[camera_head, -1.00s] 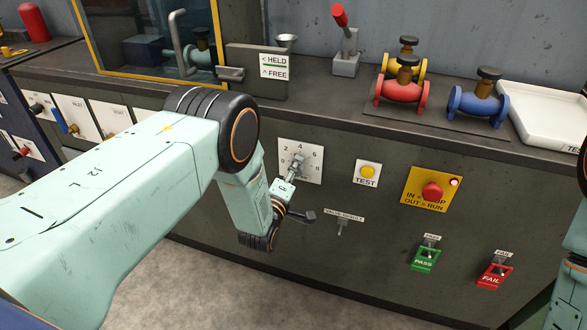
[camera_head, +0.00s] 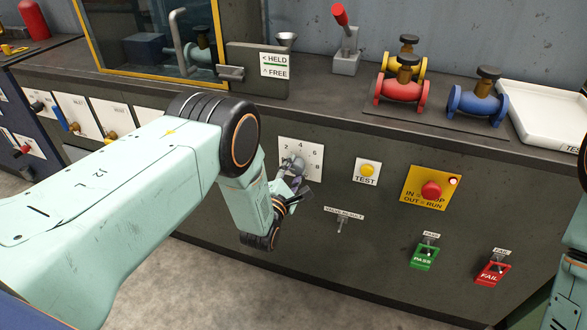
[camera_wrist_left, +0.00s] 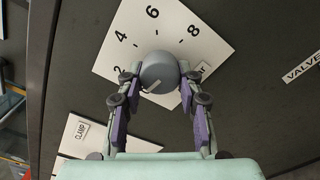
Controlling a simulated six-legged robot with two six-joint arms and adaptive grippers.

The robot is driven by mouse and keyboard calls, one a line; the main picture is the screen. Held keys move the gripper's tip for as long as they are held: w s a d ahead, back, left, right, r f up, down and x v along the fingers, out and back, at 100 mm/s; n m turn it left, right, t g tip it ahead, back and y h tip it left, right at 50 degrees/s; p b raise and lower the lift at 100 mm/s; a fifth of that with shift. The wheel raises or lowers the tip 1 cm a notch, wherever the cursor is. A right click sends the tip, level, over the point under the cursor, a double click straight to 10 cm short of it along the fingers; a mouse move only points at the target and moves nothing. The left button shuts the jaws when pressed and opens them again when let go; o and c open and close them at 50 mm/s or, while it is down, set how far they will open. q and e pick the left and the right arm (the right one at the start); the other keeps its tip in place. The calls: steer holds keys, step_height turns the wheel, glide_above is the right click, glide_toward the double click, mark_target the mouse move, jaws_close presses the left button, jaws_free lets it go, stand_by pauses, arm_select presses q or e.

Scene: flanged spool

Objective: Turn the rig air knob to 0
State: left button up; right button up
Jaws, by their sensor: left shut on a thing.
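The rig air knob (camera_wrist_left: 157,72) is a round grey knob on a white dial plate (camera_wrist_left: 122,55) on the dark front panel. In the left wrist view 2, 4, 6 and 8 show on the plate; its lower part is largely hidden. A short pale line shows on the knob, slanting from lower left to upper right; which end points is unclear. My left gripper (camera_wrist_left: 159,102) is shut on the knob, with one finger at each side. In the head view the gripper (camera_head: 297,172) covers the lower part of the dial plate (camera_head: 311,152).
Right of the dial are a yellow TEST button (camera_head: 367,171), a red stop button (camera_head: 431,190) and a small toggle switch (camera_head: 342,225). Valves (camera_head: 402,90) and a white tray (camera_head: 545,112) stand on the bench.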

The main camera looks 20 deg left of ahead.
arm_select(q)
steer(key=shift+d+n, duration=0.1)
steer(key=shift+n, duration=1.7)
steer(key=o, duration=1.2)
steer(key=s, duration=1.2)
steer(key=shift+a, duration=0.25)
